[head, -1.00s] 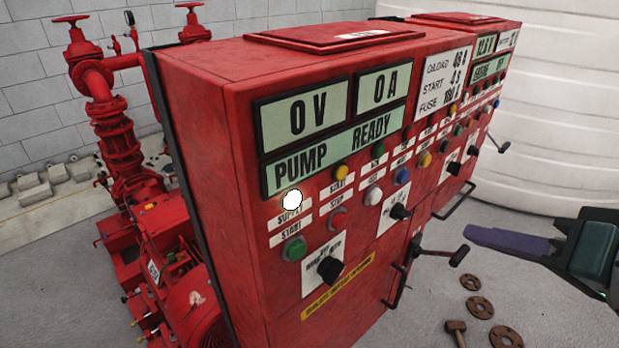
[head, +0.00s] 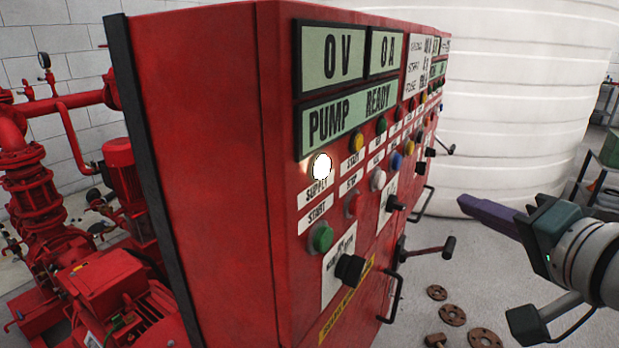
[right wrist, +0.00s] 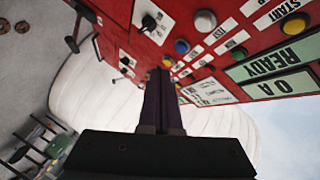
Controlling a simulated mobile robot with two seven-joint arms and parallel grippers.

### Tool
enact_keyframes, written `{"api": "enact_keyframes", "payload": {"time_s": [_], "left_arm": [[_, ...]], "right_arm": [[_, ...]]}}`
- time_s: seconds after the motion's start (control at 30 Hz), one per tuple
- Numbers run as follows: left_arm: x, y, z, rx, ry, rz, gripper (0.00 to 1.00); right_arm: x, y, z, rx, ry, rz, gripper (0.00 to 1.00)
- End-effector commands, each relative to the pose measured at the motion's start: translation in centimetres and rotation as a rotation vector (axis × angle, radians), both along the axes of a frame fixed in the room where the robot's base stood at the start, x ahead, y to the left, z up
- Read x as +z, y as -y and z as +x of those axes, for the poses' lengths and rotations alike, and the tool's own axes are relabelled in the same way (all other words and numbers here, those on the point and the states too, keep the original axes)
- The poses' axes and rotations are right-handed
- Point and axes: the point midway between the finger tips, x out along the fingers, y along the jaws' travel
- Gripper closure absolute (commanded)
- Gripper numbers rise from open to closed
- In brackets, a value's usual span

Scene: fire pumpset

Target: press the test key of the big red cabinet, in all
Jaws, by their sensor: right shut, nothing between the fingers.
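The big red cabinet (head: 210,150) fills the middle of the head view, its front face turned to the right. Its panel carries a green key (head: 320,238) under START, a red key (head: 353,205) under STOP, then a white key (head: 377,180) and a blue key (head: 396,161). My left gripper is out of view.
A black selector knob (head: 349,268) and handles (head: 392,298) stick out from the cabinet front. Red pump pipework (head: 40,190) stands at left, a white tank (head: 540,90) behind.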

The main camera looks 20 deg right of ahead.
Motion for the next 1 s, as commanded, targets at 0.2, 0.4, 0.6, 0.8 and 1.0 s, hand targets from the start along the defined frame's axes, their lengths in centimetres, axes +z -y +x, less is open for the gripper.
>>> {"api": "enact_keyframes", "payload": {"time_s": [0.2, 0.4, 0.6, 0.8, 1.0], "left_arm": [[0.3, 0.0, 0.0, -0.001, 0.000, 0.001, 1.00], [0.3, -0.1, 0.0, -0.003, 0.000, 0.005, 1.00], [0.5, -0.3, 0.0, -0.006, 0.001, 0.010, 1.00], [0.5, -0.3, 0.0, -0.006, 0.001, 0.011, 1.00], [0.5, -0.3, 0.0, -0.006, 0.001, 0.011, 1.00]], "right_arm": [[0.1, -1.6, 1.8, 0.001, 0.001, 0.004, 1.00], [0.0, -3.5, 4.0, 0.001, 0.001, 0.003, 1.00], [0.0, -4.9, 5.7, 0.002, -0.001, 0.000, 1.00], [0.0, -5.6, 6.4, 0.002, 0.000, 0.000, 1.00], [0.0, -5.6, 6.5, 0.003, 0.000, -0.001, 1.00]]}}
